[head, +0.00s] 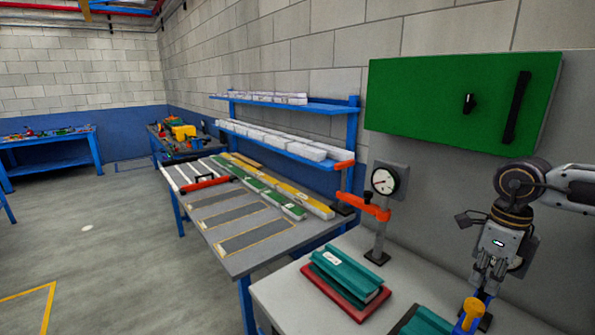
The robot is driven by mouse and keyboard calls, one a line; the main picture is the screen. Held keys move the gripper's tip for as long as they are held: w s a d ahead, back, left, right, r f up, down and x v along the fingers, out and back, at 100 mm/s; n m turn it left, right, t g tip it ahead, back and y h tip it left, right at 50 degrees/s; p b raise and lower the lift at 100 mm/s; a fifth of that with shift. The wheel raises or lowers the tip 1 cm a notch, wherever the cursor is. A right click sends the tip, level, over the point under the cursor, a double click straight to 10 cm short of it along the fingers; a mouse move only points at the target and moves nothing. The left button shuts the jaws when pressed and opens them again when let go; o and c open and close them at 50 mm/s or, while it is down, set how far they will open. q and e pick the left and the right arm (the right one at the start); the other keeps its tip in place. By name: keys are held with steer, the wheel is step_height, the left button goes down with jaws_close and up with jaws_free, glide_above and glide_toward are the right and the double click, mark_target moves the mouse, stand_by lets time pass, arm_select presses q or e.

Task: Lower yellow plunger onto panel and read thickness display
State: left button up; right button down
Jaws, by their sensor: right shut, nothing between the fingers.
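The yellow plunger (470,312) stands at the bottom right of the head view, with a blue part (487,306) beside it. My right gripper (484,287) points down just above and to the right of the plunger, shut and empty. I cannot tell whether its tips touch the plunger or the blue part. A dark teal piece (428,322), perhaps the panel, lies left of the plunger and is cut off by the bottom edge. A round white dial (385,180) stands on a grey post; its reading is too small to tell. My left gripper is not in view.
A teal block (345,272) lies on a red tray (318,295) on the light bench. An orange clamp-like arm (365,203) sits near the dial. A long table (215,226) with strips and a blue shelf (290,146) stand behind. A green board (460,100) hangs on the wall.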

steer(key=shift+r, duration=0.6)
steer(key=shift+r+p, duration=0.6)
steer(key=shift+p, duration=0.25)
step_height(320, 180, up, 9)
steer(key=p, duration=0.9)
